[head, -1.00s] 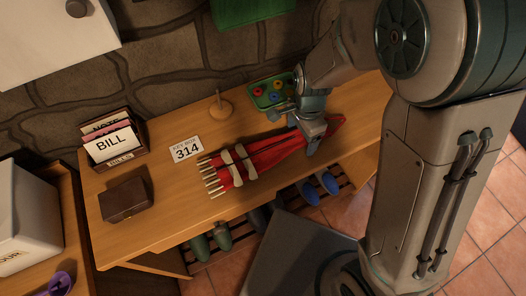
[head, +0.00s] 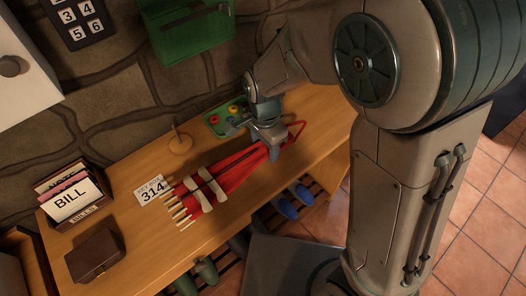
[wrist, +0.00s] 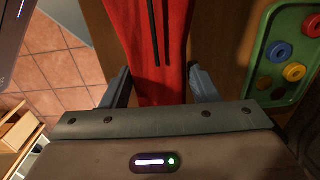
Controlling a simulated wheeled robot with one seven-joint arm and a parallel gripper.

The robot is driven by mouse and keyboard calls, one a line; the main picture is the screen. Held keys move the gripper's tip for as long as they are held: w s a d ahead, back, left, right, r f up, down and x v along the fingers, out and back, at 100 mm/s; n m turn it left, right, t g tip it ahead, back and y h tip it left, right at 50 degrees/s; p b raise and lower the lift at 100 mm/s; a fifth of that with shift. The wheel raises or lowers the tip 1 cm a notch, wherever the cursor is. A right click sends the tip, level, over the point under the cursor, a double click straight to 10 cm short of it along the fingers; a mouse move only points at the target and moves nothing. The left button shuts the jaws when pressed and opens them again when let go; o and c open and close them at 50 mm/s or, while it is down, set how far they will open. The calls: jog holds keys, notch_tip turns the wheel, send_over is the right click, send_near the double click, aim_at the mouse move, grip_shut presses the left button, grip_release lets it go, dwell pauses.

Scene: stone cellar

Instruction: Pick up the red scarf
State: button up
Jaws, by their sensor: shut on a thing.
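The red scarf (head: 232,170) has cream bands and a cream fringe at its left end. It stretches along the wooden desk in the head view, its fringe beside the 314 card. My gripper (head: 273,150) is shut on the scarf towards its right end, where the cloth is bunched narrow. In the wrist view the red cloth (wrist: 150,50) runs between the two fingers and shows dark lines. Some red cloth shows to the right of the gripper. The gripped part looks raised off the desk; how far I cannot tell.
A green tray (head: 216,128) with coloured rings lies behind the scarf. A wooden peg stand (head: 180,143), the 314 card (head: 151,189), a bills holder (head: 84,219) and a brown box (head: 95,254) are on the desk (head: 150,235). Blue and green shoes sit on a rack below.

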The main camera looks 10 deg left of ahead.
jog(key=w+d+r, duration=0.2)
jog(key=w, duration=0.1)
jog(key=w+d+r, duration=0.2)
jog(key=w, duration=0.1)
jog(key=w+d+r+b, duration=0.1)
jog(key=w+d+r, duration=0.1)
jog(key=w+r, duration=0.1)
jog(key=shift+w+d+r, duration=0.1)
jog(key=shift+w+d, duration=0.15)
jog(key=shift+d, duration=0.1)
jog(key=o, duration=0.5)
jog(key=shift+c, duration=1.4)
